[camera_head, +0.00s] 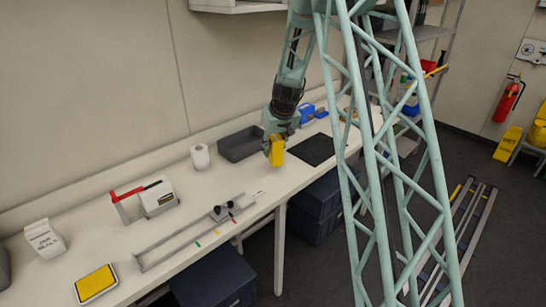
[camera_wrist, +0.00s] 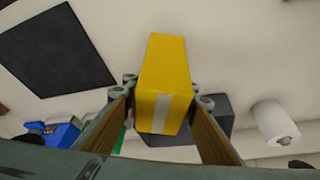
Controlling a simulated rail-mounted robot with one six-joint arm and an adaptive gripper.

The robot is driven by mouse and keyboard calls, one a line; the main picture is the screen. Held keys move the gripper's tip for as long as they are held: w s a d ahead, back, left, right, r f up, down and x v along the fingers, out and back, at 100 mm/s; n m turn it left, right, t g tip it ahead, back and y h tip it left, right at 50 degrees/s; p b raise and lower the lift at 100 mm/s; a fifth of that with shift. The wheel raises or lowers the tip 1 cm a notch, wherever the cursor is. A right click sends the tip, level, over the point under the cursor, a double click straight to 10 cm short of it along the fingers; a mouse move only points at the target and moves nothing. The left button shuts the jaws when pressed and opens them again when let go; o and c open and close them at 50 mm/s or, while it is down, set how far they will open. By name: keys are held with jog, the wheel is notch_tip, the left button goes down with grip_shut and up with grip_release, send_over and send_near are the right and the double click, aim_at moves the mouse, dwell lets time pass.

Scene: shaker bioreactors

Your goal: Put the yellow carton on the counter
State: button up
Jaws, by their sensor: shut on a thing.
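The yellow carton (camera_head: 277,150) is held in my gripper (camera_head: 273,136) over the white counter (camera_head: 110,216), near its front edge. In the wrist view the yellow carton (camera_wrist: 163,78) sits between the two fingers of my gripper (camera_wrist: 162,108), with a pale stripe on its near face. The gripper is shut on it. The counter (camera_wrist: 215,50) shows beyond the carton. I cannot tell whether the carton's bottom touches the counter.
A metal rail frame (camera_head: 190,238) lies to the left. Bare counter lies between these.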

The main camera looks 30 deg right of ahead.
aim_at(277, 139)
jog(key=shift+f+b, duration=0.3)
jog(key=shift+f, duration=1.35)
jog(key=shift+f, duration=0.2)
jog(key=o, duration=0.9)
jog(key=shift+r, duration=0.2)
jog(key=shift+s+r, duration=0.2)
jog(key=shift+r, duration=0.45)
jog(key=shift+p+v, duration=0.65)
jog(key=shift+v, duration=4.7)
jog(key=shift+s+f, duration=0.1)
